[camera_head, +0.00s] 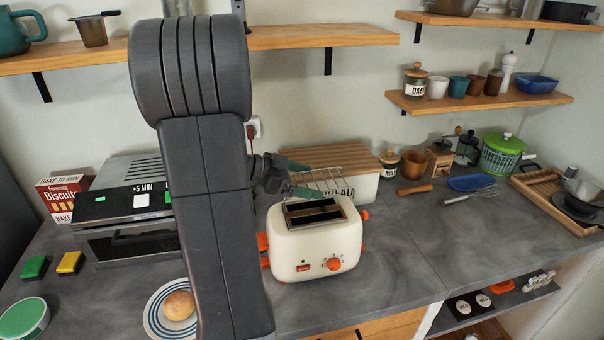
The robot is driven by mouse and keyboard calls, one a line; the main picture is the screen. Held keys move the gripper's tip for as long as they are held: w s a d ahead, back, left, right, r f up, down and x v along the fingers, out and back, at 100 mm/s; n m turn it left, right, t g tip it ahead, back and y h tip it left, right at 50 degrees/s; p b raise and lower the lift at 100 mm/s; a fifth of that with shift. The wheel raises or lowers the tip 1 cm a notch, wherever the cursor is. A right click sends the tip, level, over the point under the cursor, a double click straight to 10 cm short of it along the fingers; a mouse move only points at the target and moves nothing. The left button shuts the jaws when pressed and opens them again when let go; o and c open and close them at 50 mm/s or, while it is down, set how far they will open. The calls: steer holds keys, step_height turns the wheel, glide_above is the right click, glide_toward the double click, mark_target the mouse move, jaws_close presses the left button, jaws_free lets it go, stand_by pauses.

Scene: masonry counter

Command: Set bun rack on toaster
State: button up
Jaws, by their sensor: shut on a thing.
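The cream toaster (300,258) with orange knobs and feet stands upright on the grey counter, and its dark top slot shows. The bun rack (325,180), a thin wire frame, is just above the back of the toaster's top. My gripper (301,180) is shut on the rack's left side, with green fingers. I cannot tell whether the rack touches the toaster. A bun (179,306) sits on a striped plate (153,317) at the front left, partly hidden by my arm.
A wooden-lidded bread box (364,188) stands close behind the toaster. A toaster oven (128,245) is left of my arm. The counter at the front right is clear.

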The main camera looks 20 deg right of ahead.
steer(key=shift+s+f+b, duration=0.1)
steer(key=shift+f+b, duration=0.25)
steer(key=shift+b, duration=0.15)
step_height(320, 180, down, 4)
steer(key=b, duration=0.5)
steer(key=shift+r+p, duration=0.1)
steer(key=shift+p, duration=0.35)
steer(key=shift+f, duration=0.25)
steer(key=shift+p, duration=0.65)
steer(key=shift+f, duration=0.4)
steer(key=o, duration=0.8)
steer(key=shift+o, duration=0.2)
